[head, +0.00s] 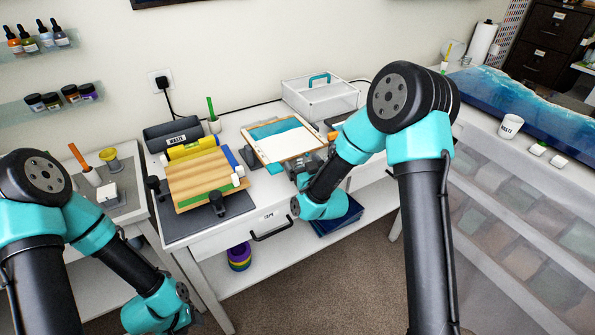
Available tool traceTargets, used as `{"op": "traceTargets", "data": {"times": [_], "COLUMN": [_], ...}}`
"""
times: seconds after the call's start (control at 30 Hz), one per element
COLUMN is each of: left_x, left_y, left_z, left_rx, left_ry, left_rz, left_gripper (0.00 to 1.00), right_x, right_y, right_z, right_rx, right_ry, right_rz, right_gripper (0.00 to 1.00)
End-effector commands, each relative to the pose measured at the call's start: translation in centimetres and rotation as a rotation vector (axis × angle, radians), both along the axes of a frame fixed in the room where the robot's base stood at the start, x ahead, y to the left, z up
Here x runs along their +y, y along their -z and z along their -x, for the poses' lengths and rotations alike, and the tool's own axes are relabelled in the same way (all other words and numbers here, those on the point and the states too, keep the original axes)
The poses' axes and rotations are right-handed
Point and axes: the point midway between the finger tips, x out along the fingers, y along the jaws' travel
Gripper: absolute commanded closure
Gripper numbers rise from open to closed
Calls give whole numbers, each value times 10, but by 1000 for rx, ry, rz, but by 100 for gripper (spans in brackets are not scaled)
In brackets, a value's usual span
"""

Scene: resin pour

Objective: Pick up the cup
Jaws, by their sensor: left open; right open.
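Two vessels look like cups. A small white cup (510,126) with dark lettering stands upright on the white surface at the right. A yellow cup-like vessel (110,159) stands on the grey mat at the left. My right gripper (318,165) is open and empty beside the lower right edge of the framed tray, well left of the white cup; its arm partly hides it. My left gripper (195,313) is open, low at the bottom left, below the table top and away from both vessels; its wrist hides most of it.
A clear box (297,101) stands behind. A drawer handle (272,232) sticks out in front.

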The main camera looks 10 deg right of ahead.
Motion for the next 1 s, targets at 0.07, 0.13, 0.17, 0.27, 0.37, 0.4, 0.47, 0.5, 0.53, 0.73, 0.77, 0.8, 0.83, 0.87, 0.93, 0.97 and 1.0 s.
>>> {"op": "traceTargets", "data": {"times": [0.07,0.13,0.17,0.27,0.37,0.4,0.47,0.5,0.53,0.73,0.77,0.8,0.83,0.87,0.93,0.97,1.0], "left_x": [0,0,0,0,0,0,0,0,0,0,0,0,0,0,0,0,0], "left_y": [0,0,0,0,0,0,0,0,0,0,0,0,0,0,0,0,0], "left_z": [0,0,0,0,0,0,0,0,0,0,0,0,0,0,0,0,0], "left_rx": [0,0,0,0,0,0,0,0,0,0,0,0,0,0,0,0,0], "left_ry": [0,0,0,0,0,0,0,0,0,0,0,0,0,0,0,0,0], "left_rz": [0,0,0,0,0,0,0,0,0,0,0,0,0,0,0,0,0], "left_gripper": [53,53,53,53,53,53,53,53,53,53,53,53,53,53,53,53,53], "right_x": [-1,0,0,0,0,0,0,0,0,0,0,0,0,0,0,0,0], "right_y": [0,0,0,0,0,0,0,0,0,0,0,0,0,0,0,0,0], "right_z": [-1,-1,-1,-1,-1,-1,-1,-1,-1,-1,-1,-1,-1,-1,-1,-1,-1], "right_rx": [0,0,0,0,0,0,0,0,0,0,0,0,0,0,0,0,0], "right_ry": [1,1,1,1,1,1,1,1,1,1,1,1,1,1,1,1,1], "right_rz": [0,0,0,0,0,0,0,0,0,0,0,0,0,0,0,0,0], "right_gripper": [10,10,10,10,10,10,10,13,16,35,38,42,45,48,55,57,61]}}
